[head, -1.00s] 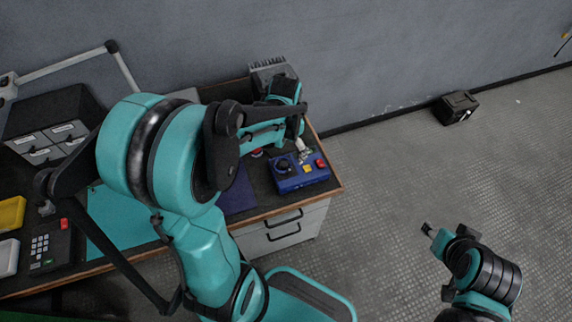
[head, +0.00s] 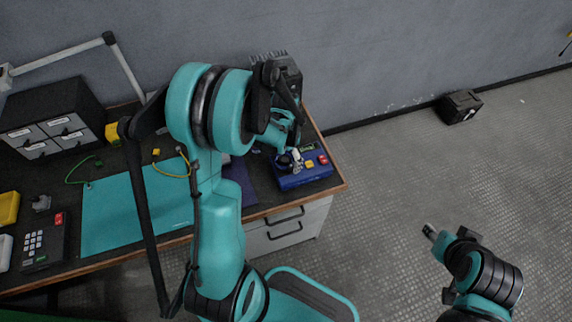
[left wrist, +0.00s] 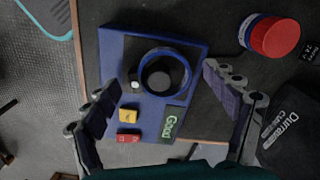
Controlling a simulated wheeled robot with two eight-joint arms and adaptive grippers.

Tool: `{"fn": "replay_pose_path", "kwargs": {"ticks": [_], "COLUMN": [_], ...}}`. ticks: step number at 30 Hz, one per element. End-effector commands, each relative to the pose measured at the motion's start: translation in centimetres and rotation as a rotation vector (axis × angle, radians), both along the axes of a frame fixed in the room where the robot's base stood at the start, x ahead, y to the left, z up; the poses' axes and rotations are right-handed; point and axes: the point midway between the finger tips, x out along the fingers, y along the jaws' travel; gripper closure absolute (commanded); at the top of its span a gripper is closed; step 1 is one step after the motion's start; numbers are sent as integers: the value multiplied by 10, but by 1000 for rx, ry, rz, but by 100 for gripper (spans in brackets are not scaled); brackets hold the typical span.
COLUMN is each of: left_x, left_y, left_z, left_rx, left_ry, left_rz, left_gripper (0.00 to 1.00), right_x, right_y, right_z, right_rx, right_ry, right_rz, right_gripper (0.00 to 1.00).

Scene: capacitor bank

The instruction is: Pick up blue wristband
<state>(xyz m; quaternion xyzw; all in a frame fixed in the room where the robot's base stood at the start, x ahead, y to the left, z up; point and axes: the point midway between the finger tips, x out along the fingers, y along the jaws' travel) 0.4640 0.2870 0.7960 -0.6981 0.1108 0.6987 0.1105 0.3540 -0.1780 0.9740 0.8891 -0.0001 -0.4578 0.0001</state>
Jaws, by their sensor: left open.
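The blue wristband shows in the left wrist view as a blue ring (left wrist: 186,74) with a small pale stud. It sits around or on a dark round part of a blue box (left wrist: 116,62); I cannot tell how closely it fits. The blue box also shows in the head view (head: 305,181). My left gripper (left wrist: 162,80) is open, with its two fingers apart on either side of the ring and no visible contact. In the head view the left gripper (head: 291,157) is over the box's left part. My right gripper (head: 431,231) hangs over the floor, its jaws unclear.
The box has a yellow button (left wrist: 128,116), a red button (left wrist: 128,137) and a "Good" display (left wrist: 172,124). A red-capped container (left wrist: 274,37) and a black item marked "Dura" (left wrist: 290,130) lie right. A teal mat (head: 110,215) and drawers (head: 45,125) are left.

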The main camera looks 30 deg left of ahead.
Motion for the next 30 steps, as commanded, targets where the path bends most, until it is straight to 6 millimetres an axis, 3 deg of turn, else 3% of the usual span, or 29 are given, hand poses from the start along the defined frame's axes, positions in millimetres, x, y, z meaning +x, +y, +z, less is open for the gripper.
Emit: {"fn": "replay_pose_path", "kwargs": {"ticks": [4, 9, 22, 26, 30], "left_x": [0, 0, 0, 0, 0], "left_y": [0, 0, 0, 0, 0], "left_z": [2, 2, 7, 21, 47], "left_rx": [0, 0, 0, 0, 0], "left_ry": [0, 0, 0, 0, 0], "left_rz": [0, 0, 0, 0, 0], "left_gripper": [17, 56, 60, 60, 60], "right_x": [0, 0, 0, 0, 0], "right_y": [0, 0, 0, 0, 0], "right_z": [2, 2, 4, 12, 26], "right_rx": [0, 0, 0, 0, 0], "right_ry": [0, 0, 0, 0, 0], "right_rz": [0, 0, 0, 0, 0], "right_gripper": [59, 59, 59, 59, 59]}}
